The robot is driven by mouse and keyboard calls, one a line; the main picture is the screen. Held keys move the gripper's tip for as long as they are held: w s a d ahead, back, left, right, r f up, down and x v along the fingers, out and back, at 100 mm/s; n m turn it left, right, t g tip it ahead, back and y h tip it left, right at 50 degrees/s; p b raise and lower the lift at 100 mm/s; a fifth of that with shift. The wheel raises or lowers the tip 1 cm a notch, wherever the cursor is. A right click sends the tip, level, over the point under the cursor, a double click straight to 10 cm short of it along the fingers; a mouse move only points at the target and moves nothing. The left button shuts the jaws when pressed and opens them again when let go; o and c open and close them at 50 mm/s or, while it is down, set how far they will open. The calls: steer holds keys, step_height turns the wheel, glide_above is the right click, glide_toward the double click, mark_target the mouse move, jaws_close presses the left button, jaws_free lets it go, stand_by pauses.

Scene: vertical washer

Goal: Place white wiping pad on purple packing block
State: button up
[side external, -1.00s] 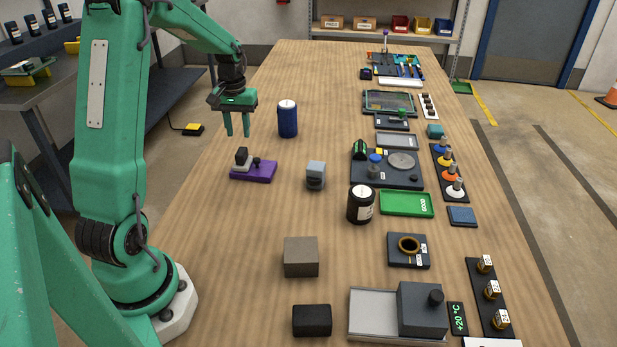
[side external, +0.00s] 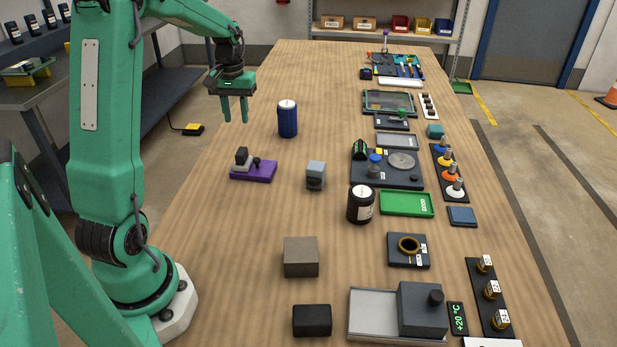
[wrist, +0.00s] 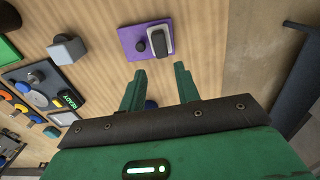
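The purple packing block (side external: 266,171) lies flat on the wooden bench, left of the middle in the side view. It also shows at the top of the wrist view (wrist: 128,43). The white wiping pad (side external: 241,167), pale with a dark grip on top, sits on the block's left part. In the wrist view the pad (wrist: 153,52) lies on the block beside a dark round knob (wrist: 141,46). My gripper (side external: 235,120) is open and empty, raised above the bench behind the block and apart from the pad. Its two fingers (wrist: 160,74) are spread in the wrist view.
A blue can (side external: 287,120) stands right of my gripper. A grey block (side external: 316,174) stands right of the purple block. A black jar (side external: 361,204), a green tray (side external: 406,204) and a dark control panel (side external: 400,178) are farther right. Bench in front of the purple block is clear.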

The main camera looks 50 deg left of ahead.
steer(key=s+d+r+m+t+y, duration=0.15)
steer(key=d+r, duration=0.25)
steer(key=d, duration=0.4)
steer(key=s+d+r+m+t+h, duration=0.1)
steer(key=s+d+r+m, duration=0.2)
steer(key=d, duration=0.4)
steer(key=s+d+r+m+t, duration=0.1)
steer(key=s+d+m+t, duration=0.2)
steer(key=s+d, duration=0.6)
steer(key=d+m, duration=0.1)
steer(key=d, duration=0.2)
steer(key=shift+d+r, duration=0.3)
